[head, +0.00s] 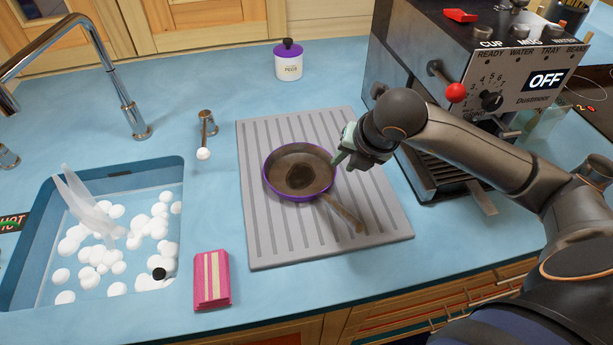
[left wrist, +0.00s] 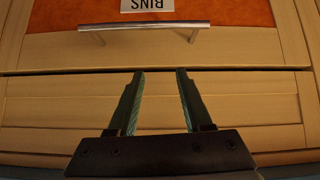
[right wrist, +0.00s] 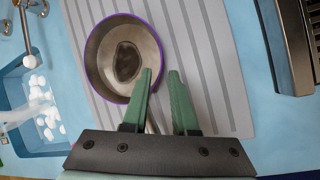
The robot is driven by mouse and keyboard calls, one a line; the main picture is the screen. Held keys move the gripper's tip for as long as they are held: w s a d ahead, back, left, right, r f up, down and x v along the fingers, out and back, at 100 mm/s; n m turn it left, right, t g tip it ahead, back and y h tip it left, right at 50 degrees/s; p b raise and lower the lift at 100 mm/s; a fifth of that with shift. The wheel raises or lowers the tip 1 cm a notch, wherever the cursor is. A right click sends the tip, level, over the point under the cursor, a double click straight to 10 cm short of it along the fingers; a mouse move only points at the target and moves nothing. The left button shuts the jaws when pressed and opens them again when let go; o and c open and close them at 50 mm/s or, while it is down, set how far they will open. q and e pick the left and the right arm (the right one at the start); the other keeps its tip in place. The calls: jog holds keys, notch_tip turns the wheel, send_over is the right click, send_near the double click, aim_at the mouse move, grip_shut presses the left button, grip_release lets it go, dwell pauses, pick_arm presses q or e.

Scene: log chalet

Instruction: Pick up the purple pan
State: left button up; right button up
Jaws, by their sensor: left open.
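The purple pan (head: 285,168) lies on a grey ribbed mat (head: 262,240), with a purple rim, a dark worn inside and a brownish handle toward the lower right. My right gripper (head: 342,157) is just right of the pan's rim, above the mat. In the right wrist view the pan (right wrist: 105,58) lies beyond the fingers (right wrist: 161,73). They are apart with nothing gripped between them, and the left finger partly hides the handle. My left gripper (left wrist: 160,73) is open and empty, facing wooden drawer fronts, and does not show in the head view.
A coffee machine (head: 460,75) stands to the right of the mat. A sink (head: 170,170) with white foam balls is at the left, with a tap (head: 125,95). A pink sponge (head: 211,280) lies near the front edge, and a white jar (head: 288,65) stands behind.

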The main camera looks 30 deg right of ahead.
aim_at(334, 174)
jog(key=shift+s+a+p+x, duration=0.15)
jog(key=shift+p+x, duration=0.15)
jog(key=shift+x, duration=1.2)
jog(key=shift+s+a+p+x, duration=0.15)
jog(key=shift+p+x, duration=0.15)
jog(key=shift+x, duration=1.25)
grip_shut()
jog(key=shift+w, duration=0.15)
